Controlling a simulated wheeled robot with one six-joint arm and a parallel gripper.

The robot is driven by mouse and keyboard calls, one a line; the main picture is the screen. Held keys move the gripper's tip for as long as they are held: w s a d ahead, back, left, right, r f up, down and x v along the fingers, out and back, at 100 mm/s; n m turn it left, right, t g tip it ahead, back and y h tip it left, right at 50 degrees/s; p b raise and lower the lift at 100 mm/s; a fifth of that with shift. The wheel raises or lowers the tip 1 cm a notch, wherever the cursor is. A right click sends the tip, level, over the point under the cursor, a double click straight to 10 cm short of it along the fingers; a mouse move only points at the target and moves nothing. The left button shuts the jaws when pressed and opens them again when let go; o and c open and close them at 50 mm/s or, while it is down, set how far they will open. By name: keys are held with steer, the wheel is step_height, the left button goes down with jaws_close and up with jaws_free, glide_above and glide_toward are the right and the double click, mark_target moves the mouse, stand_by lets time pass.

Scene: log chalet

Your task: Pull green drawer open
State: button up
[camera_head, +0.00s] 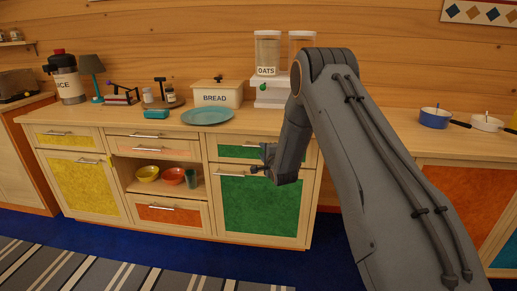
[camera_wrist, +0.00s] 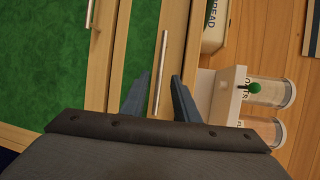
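The green drawer (camera_head: 232,152) is the shallow top drawer above a green cabinet door (camera_head: 262,205). It looks closed, with a thin metal bar handle. My gripper (camera_head: 262,160) is in front of the drawer's right part in the head view, and my arm hides the drawer's right end. In the wrist view my gripper (camera_wrist: 159,76) has its two dark fingers apart, one on each side of the drawer's bar handle (camera_wrist: 160,62). A gap shows between the handle and each finger. I cannot tell how far the fingertips are from the drawer front.
The counter above holds a bread box (camera_head: 217,94), a teal plate (camera_head: 208,116) and an oats jar (camera_head: 267,52) on a white dispenser. The green door's own handle (camera_wrist: 91,14) shows at left in the wrist view. Bowls (camera_head: 147,173) sit in an open shelf left of the drawer.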

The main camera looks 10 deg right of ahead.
steer(key=shift+w+a+f, duration=0.1)
steer(key=shift+w+f, duration=0.1)
steer(key=shift+w, duration=0.9)
steer(key=shift+w+a+f, duration=0.1)
steer(key=shift+w+f, duration=0.1)
steer(key=shift+w, duration=0.95)
steer(key=shift+w+a+f, duration=0.1)
steer(key=shift+w+f, duration=0.1)
steer(key=shift+w, duration=0.9)
jaws_close()
